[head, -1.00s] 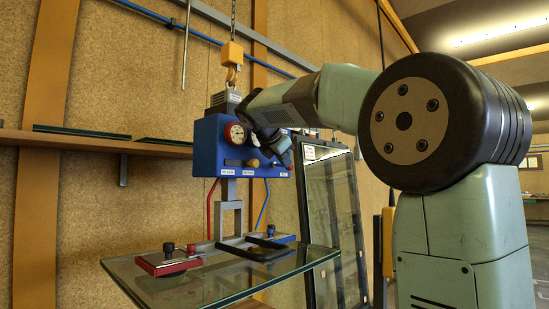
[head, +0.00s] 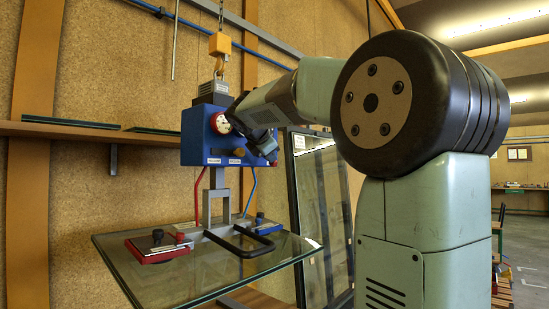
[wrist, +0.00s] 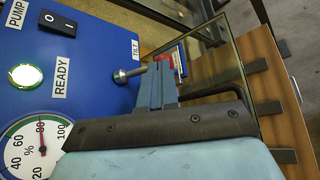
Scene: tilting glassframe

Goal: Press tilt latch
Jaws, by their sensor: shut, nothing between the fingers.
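The blue control box (head: 200,137) hangs from a yellow hook above a glass pane (head: 195,275). In the wrist view its blue panel (wrist: 90,95) carries a TILT label (wrist: 135,48) at the right edge. A short metal pin with a rounded head (wrist: 129,75), which looks like the tilt latch, sticks out just below that label. My gripper (wrist: 162,68) is shut and empty, its blue-grey fingers beside the pin's right end; I cannot tell whether they touch. In the head view my gripper (head: 267,148) is at the box's right side, hiding part of its front.
The panel also has a READY light (wrist: 25,76), lit, a pump switch (wrist: 58,22) and a percent gauge (wrist: 38,145) reading about 80. Red-based (head: 157,247) and blue-based (head: 262,226) suction pads rest on the pane. A dark frame (head: 318,190) stands right behind.

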